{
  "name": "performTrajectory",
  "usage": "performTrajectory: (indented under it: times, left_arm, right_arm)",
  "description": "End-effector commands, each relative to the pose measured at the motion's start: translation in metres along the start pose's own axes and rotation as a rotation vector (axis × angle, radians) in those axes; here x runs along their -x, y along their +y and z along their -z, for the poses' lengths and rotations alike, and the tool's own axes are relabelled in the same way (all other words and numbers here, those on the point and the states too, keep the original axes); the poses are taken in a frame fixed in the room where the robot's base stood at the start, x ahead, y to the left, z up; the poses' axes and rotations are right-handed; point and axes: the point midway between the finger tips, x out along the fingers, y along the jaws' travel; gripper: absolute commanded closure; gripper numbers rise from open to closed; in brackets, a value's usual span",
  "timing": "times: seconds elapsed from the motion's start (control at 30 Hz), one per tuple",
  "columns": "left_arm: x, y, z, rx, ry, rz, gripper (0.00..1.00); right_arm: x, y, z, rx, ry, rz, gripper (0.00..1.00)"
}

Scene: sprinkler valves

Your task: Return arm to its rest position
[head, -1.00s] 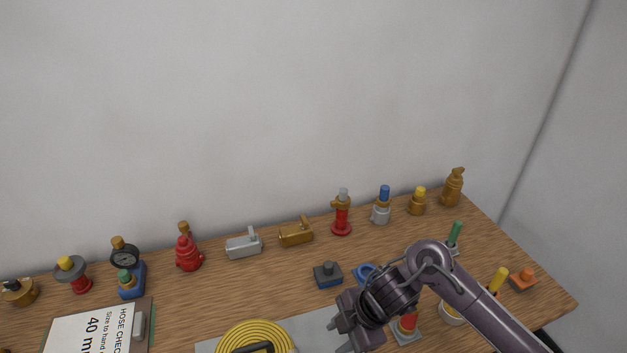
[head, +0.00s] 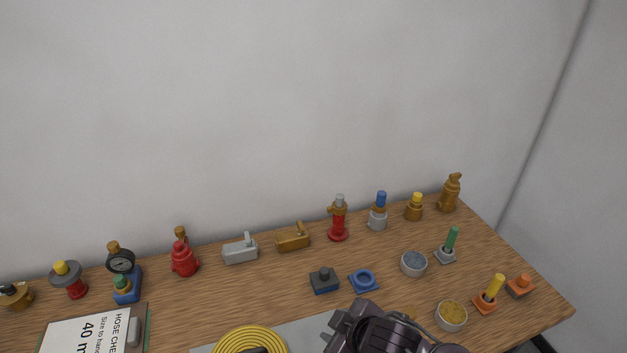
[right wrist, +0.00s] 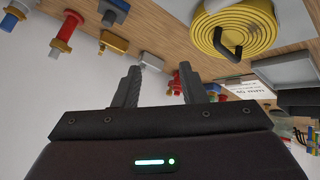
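My right arm enters the head view at the bottom edge, right of centre, with only its dark wrist and gripper (head: 328,340) showing low over the front of the bench. In the right wrist view, my right gripper (right wrist: 160,80) has its two dark fingers spread apart with nothing between them. My left arm and gripper are not in the head view.
More valves line the back by the wall.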

Motion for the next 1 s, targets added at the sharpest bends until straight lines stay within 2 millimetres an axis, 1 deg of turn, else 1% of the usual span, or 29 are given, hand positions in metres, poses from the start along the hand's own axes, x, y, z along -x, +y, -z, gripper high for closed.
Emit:
performTrajectory:
  times: [0.03,0.1,0.3,0.5,0.63,0.67,0.7,0.87,1.0]
  left_arm:
    - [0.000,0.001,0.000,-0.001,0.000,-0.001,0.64]
    - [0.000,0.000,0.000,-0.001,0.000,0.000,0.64]
    - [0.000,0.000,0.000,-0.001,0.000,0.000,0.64]
    - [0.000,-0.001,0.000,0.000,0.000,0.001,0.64]
    - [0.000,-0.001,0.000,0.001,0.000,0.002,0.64]
    - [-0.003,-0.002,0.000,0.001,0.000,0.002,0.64]
    - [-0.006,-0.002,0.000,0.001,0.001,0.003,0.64]
    - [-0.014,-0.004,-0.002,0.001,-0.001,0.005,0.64]
    - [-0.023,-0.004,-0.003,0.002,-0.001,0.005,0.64]
  right_arm:
    - [0.011,0.002,-0.015,-0.104,-0.044,-0.024,0.62]
    - [0.024,0.007,-0.037,-0.226,-0.107,-0.055,0.62]
    - [0.059,0.007,-0.091,-0.490,-0.262,-0.096,0.62]
    - [0.092,-0.004,-0.135,-0.700,-0.395,-0.105,0.62]
    - [0.114,-0.015,-0.159,-0.823,-0.475,-0.102,0.62]
    - [0.105,-0.016,-0.165,-0.825,-0.480,-0.100,0.62]
    - [0.093,-0.018,-0.170,-0.819,-0.480,-0.098,0.62]
    - [0.054,-0.027,-0.192,-0.816,-0.490,-0.091,0.62]
    - [0.016,-0.039,-0.216,-0.815,-0.501,-0.083,0.62]
